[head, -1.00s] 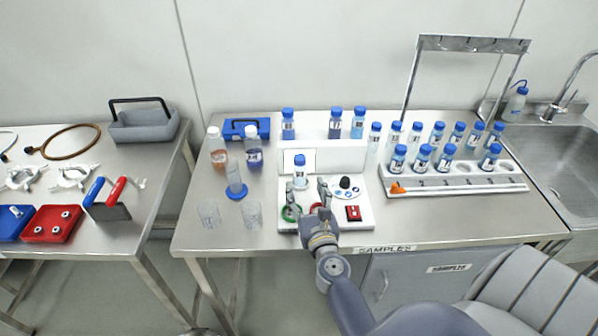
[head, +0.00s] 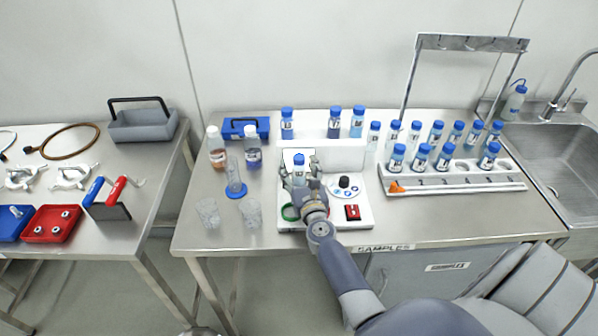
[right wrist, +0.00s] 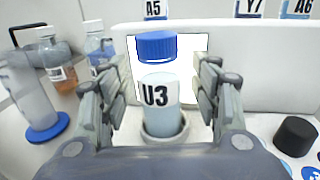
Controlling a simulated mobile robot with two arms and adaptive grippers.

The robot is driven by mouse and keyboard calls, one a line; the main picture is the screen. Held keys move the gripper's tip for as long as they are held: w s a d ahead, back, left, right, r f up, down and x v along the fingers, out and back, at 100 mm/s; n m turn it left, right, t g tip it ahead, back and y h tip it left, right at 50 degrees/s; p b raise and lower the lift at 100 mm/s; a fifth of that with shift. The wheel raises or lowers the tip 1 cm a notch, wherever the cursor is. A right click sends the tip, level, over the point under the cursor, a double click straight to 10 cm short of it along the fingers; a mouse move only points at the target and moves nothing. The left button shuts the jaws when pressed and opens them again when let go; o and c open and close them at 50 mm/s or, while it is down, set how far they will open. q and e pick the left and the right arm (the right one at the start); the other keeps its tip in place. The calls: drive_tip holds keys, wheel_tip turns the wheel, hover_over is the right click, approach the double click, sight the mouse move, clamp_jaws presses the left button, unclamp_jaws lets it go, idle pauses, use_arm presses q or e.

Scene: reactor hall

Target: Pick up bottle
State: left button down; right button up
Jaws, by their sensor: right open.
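In the head view the bottle (head: 299,160) is partly hidden behind my right gripper. My right gripper (head: 300,172) is open, its fingers on either side of the bottle. In the right wrist view the fingers of my right gripper (right wrist: 160,95) show gaps on both sides of the bottle. My left gripper is not in view.
Several blue-capped bottles stand in a white rack (head: 455,182) at right. Bottles labelled A5, Y7 and A6 stand behind the device. A cylinder (head: 234,178) and two glass beakers (head: 208,212) stand to the left. A metal frame (head: 470,44) rises behind the rack.

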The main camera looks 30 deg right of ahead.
drive_tip(key=c, duration=1.3)
wheel_tip(320, 180, up, 10)
drive_tip(key=p, duration=0.8)
drive_tip(key=shift+f+p, duration=0.1)
drive_tip(key=shift+p, duration=0.25)
drive_tip(key=shift+a, duration=0.2)
